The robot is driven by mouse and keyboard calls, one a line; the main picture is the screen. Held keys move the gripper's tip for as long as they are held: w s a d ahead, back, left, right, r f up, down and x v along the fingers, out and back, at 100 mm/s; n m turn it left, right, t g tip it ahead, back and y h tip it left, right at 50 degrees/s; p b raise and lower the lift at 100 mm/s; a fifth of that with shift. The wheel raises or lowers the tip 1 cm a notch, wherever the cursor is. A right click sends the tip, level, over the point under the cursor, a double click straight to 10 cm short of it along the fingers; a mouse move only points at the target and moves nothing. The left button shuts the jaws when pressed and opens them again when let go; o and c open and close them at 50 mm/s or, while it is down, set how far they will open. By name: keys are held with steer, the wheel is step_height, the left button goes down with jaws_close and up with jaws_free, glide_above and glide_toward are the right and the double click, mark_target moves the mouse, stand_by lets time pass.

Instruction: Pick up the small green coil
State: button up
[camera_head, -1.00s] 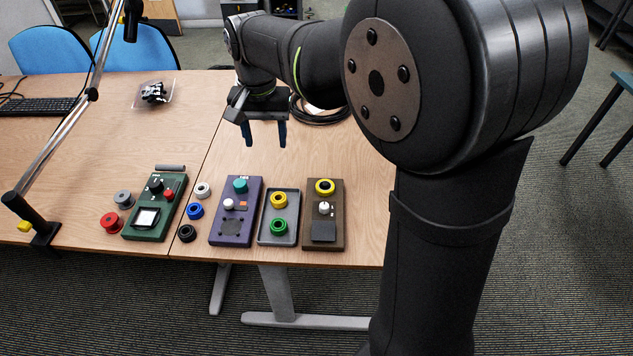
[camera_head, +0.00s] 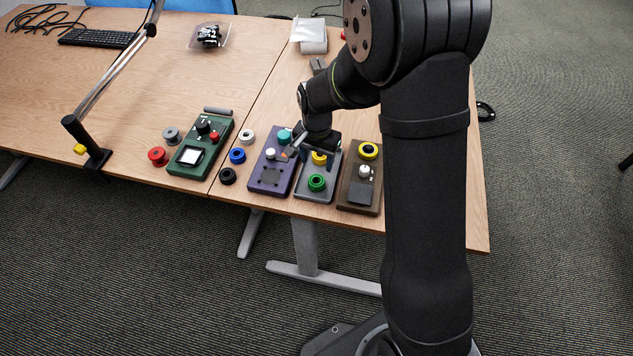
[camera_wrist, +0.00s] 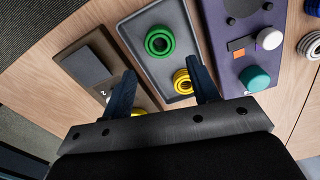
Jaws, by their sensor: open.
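The small green coil (camera_head: 316,182) lies flat in the near part of a shallow grey tray (camera_head: 331,173). A yellow coil (camera_head: 319,159) lies in the same tray, farther back. My gripper (camera_head: 318,153) is open and empty above the tray's far end, over the yellow coil. In the wrist view, the green coil (camera_wrist: 160,42) shows whole, beyond the fingertips. My gripper's fingers (camera_wrist: 162,68) stand apart there, with the yellow coil (camera_wrist: 181,81) partly hidden by the right finger. How high the fingers are above the tray is hard to tell.
A purple panel (camera_head: 270,178) stands close left of the tray and a brown panel (camera_head: 361,194) close right. White (camera_head: 247,136), blue (camera_head: 237,156) and black (camera_head: 228,176) coils lie farther left, beside a green device (camera_head: 201,146). Bare table lies behind the tray.

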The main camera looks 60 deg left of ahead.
mark_target(316, 180)
steer(key=shift+s+d+f, duration=0.1)
steer(key=shift+f, duration=3.9)
steer(key=shift+c, duration=0.4)
steer(key=c, duration=0.7)
